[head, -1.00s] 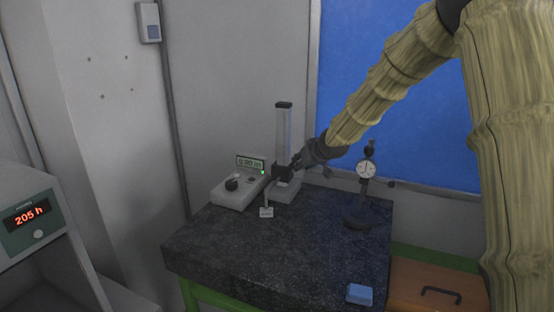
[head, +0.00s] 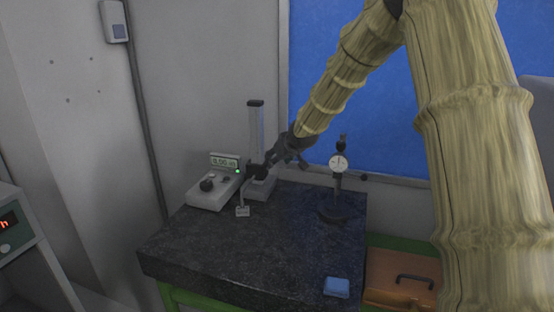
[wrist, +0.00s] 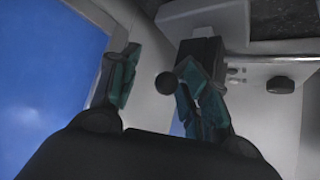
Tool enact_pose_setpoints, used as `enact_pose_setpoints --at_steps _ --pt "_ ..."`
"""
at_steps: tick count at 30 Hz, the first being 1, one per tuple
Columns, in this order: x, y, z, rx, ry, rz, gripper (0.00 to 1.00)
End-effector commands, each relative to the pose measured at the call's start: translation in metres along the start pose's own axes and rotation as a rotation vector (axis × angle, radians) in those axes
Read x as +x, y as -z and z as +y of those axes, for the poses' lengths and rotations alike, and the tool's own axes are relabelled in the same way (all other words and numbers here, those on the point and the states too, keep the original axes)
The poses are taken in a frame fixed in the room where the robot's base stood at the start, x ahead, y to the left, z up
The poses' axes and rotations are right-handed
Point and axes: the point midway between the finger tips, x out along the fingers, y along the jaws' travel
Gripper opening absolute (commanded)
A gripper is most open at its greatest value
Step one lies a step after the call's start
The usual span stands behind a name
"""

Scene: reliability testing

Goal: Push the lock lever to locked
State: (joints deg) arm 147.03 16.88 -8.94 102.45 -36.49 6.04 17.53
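A height gauge with a clear upright column (head: 256,130) stands at the back of the dark granite table (head: 240,250). Its black slider (head: 257,172) sits low on the column. My gripper (head: 282,158) is right beside the slider, on its right. In the wrist view, a dark round knob (wrist: 166,83), which looks like the lock lever's end, lies between my fingers, close to the right finger. The fingers are spread with a clear gap. The slider block shows behind the right finger. Contact between finger and knob cannot be told. The lever's arm is mostly hidden.
A grey control box (head: 212,190) with a green-lit display (head: 224,162) stands left of the column. A dial indicator (head: 338,162) on a stand is to the right. A blue block (head: 336,287) lies near the table's front edge. The table's middle is clear.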

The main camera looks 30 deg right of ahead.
Motion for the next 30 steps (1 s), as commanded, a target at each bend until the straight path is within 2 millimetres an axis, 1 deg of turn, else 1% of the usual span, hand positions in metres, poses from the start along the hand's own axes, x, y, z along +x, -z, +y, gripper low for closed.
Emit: enact_pose_setpoints --at_steps 6,17,23,30 --pt "0.001 0.0 -0.003 -0.002 0.002 -0.002 0.42" --pt "-0.002 0.0 -0.003 -0.001 0.003 -0.001 0.42" --pt "-0.019 0.0 -0.003 -0.001 0.003 0.0 0.42" --pt "-0.053 0.0 -0.003 -0.001 0.003 -0.001 0.42"
